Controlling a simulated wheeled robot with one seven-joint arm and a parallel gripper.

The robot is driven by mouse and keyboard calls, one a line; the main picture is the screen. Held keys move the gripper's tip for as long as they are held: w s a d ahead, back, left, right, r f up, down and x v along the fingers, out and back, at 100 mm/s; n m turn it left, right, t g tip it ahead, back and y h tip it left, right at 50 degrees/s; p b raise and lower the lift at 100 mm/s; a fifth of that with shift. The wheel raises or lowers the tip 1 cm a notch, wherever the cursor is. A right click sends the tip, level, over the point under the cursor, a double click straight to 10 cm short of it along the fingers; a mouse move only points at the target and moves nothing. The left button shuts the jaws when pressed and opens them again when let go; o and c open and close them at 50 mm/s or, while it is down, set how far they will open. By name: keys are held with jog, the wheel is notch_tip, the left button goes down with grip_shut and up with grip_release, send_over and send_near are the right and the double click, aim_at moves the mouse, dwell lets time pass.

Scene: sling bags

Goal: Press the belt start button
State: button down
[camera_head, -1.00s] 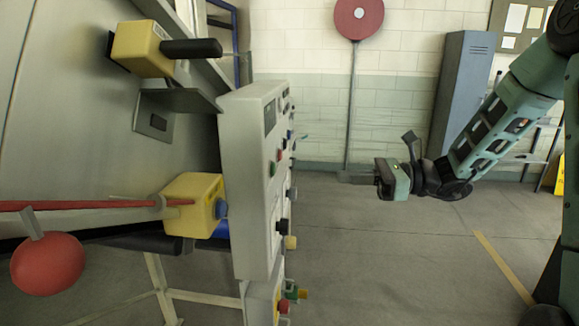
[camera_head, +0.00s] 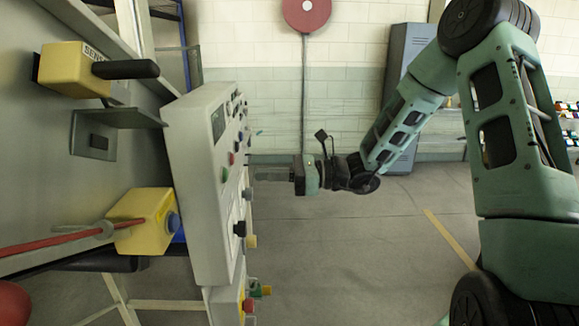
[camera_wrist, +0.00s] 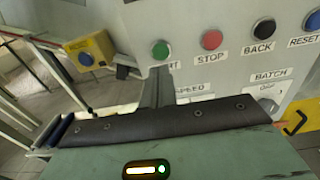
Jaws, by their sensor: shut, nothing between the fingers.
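The green belt start button (camera_wrist: 160,50) sits on the grey control panel (camera_wrist: 215,25) in the wrist view; its label below is partly hidden and ends in "RT". It also shows in the head view (camera_head: 225,174) on the panel face. My gripper (camera_head: 252,167) is shut and empty, its fingers pointing at the panel. In the wrist view the gripper fingers (camera_wrist: 157,84) stand upright, ending just below the green button over its label. I cannot tell whether the fingertips touch the panel.
A red STOP button (camera_wrist: 211,40), a black BACK button (camera_wrist: 264,28) and a blue RESET button (camera_wrist: 313,20) lie to the right. A yellow box with a blue button (camera_wrist: 85,58) is at the left.

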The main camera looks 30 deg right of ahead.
aim_at(227, 175)
jog(key=p+x, duration=0.2)
jog(key=x, duration=0.2)
jog(key=shift+w+a+r, duration=0.15)
jog(key=shift+a, duration=0.05)
jog(key=shift+w+a, duration=0.35)
jog(key=shift+a, duration=0.25)
jog(key=shift+f, duration=0.2)
